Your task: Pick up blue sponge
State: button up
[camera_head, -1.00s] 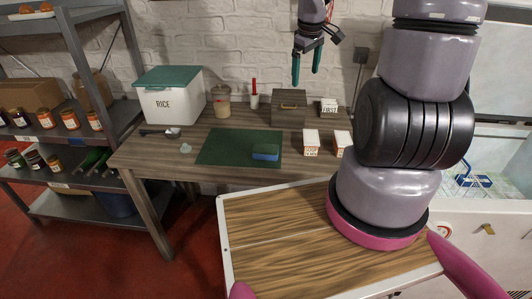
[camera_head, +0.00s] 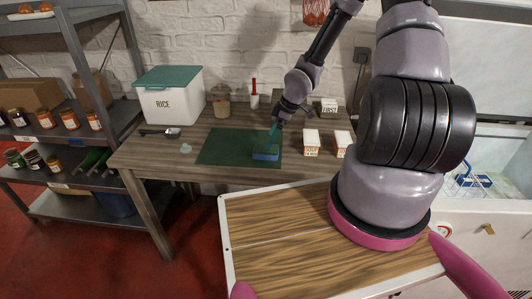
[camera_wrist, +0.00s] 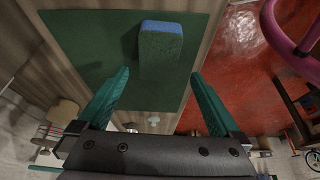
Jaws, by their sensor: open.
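The blue sponge (camera_head: 265,154) lies on the dark green mat (camera_head: 222,148) on the wooden table, near the mat's right front edge. In the wrist view the sponge (camera_wrist: 160,50) shows a green broad face and a blue end, ahead of the fingertips and roughly between their lines. My gripper (camera_head: 274,132) is just above the sponge in the head view, fingers pointing down. In the wrist view my gripper (camera_wrist: 157,75) is open, with its two teal fingers apart and nothing between them. In the head view the fingers partly overlap the sponge, so contact cannot be told there.
Two small white-and-orange boxes (camera_head: 311,143) stand right of the mat. A brown box stands behind the gripper, mostly hidden. The rice bin (camera_head: 170,97), a jar (camera_head: 221,101) and a scoop (camera_head: 166,132) are at the back left. The mat's left part is clear.

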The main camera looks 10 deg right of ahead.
aim_at(266, 152)
jog(key=shift+x, duration=3.3)
jog(key=shift+w+d+f, duration=0.1)
jog(key=shift+d+f, duration=0.05)
jog(key=shift+f, duration=0.1)
jog(key=c, duration=1.2)
